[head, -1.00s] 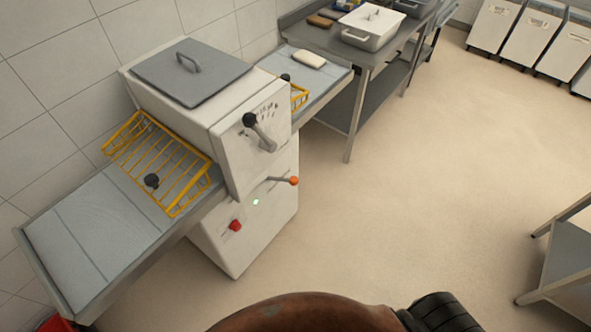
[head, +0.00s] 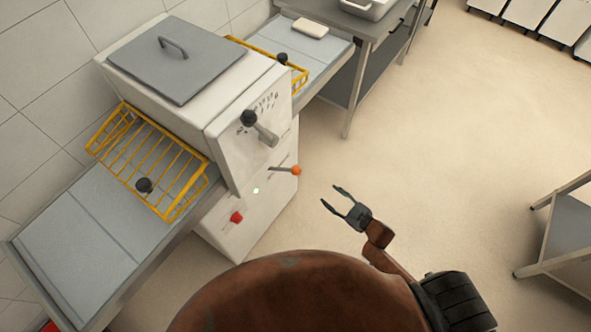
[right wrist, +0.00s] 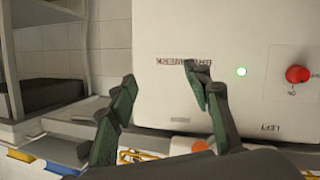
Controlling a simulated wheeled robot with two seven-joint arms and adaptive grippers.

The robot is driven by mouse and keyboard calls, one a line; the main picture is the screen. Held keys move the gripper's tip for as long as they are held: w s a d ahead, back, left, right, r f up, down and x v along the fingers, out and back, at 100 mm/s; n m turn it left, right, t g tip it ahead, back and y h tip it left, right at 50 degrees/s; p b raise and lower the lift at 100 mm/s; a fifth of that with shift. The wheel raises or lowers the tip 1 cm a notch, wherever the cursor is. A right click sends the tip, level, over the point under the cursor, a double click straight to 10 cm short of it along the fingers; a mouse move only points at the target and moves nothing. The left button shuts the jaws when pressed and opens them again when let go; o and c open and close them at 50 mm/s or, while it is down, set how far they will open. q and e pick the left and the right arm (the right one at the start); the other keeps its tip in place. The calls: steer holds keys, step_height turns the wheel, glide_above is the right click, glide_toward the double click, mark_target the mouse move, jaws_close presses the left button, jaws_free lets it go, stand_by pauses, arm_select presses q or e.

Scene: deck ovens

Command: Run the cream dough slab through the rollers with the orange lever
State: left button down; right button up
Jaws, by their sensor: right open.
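The cream dough slab (head: 310,28) lies flat on the far belt (head: 270,38) of the white sheeter, beyond the rollers' housing. The orange lever (head: 296,170) sticks out to the right from the sheeter's front, above the red knob. My right gripper (head: 330,195) is open and empty, to the right of the orange knob and apart from it. In the right wrist view, my right gripper's fingers (right wrist: 160,78) are spread before the upside-down machine front, and the orange knob (right wrist: 199,146) shows low near one finger. My left gripper is not in view.
The near belt (head: 75,225) is bare. Yellow wire guards (head: 150,160) stand at both sides of the housing. A steel table (head: 365,40) stands behind, another (head: 565,235) at right. The floor between is clear.

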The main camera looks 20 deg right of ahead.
mark_target(296, 170)
steer(key=w+a+r+n+y, duration=0.2)
steer(key=a+r+n+y, duration=0.35)
steer(key=r, duration=1.05)
steer(key=shift+m, duration=0.45)
steer(key=w+a, duration=0.1)
steer(key=a, duration=0.1)
steer(key=w+a, duration=0.2)
steer(key=a, duration=0.1)
steer(key=w+a, duration=0.2)
steer(key=shift+a+b, duration=0.2)
steer(key=shift+b, duration=0.1)
steer(key=shift+w+a, duration=0.3)
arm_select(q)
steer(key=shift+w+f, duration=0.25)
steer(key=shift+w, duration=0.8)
arm_select(e)
steer(key=shift+r, duration=0.1)
jaws_close()
